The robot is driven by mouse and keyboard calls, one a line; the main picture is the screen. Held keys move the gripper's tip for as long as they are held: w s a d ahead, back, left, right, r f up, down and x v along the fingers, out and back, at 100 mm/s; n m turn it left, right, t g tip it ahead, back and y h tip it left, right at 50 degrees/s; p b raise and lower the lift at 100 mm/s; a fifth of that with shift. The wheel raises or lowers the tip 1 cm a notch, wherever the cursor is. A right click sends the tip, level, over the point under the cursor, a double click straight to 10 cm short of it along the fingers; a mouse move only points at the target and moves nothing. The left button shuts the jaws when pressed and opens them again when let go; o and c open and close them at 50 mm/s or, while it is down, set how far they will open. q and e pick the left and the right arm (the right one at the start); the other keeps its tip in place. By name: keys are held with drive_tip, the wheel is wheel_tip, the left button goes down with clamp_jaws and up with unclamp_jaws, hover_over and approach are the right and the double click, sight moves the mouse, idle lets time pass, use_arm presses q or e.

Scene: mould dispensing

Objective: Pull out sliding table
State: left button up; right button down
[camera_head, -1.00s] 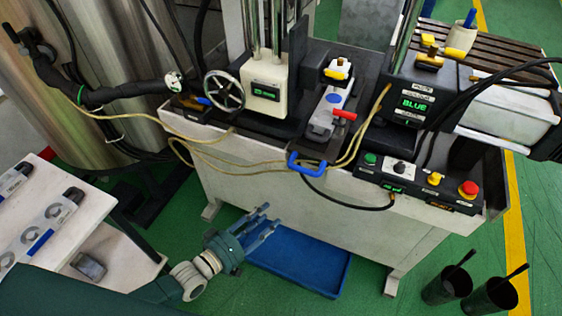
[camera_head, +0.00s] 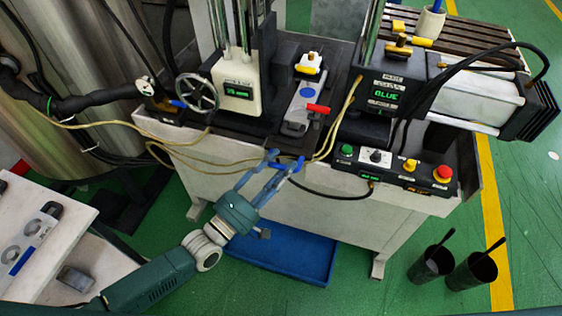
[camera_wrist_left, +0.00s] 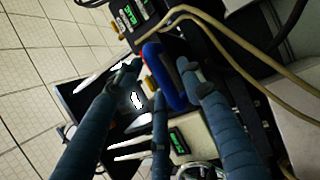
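The sliding table (camera_head: 292,145) is a dark plate at the front of the machine, with a blue handle (camera_head: 293,167) on its front edge. A grey mould with a red grip (camera_head: 318,109) rests behind the handle. My left gripper (camera_head: 285,160) has reached up to the handle, and its fingers partly cover it. In the left wrist view the blue handle (camera_wrist_left: 163,76) lies between my spread fingers (camera_wrist_left: 160,82). The fingers look open, and I cannot tell whether any of them touches the handle. My right gripper is not in view.
A control panel (camera_head: 395,172) with buttons sits right of the handle. Yellow hoses (camera_head: 185,146) hang along the machine's front. A blue tray (camera_head: 290,254) lies on the floor below. Two black cups (camera_head: 432,264) stand at the right. A white table (camera_head: 40,250) is at the left.

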use_arm(q)
drive_tip(key=shift+w+d, duration=0.25)
drive_tip(key=shift+w, duration=0.05)
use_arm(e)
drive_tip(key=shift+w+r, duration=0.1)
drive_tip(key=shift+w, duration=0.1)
use_arm(q)
clamp_jaws()
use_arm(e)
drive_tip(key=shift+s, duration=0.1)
use_arm(q)
drive_tip(key=shift+s, duration=0.15)
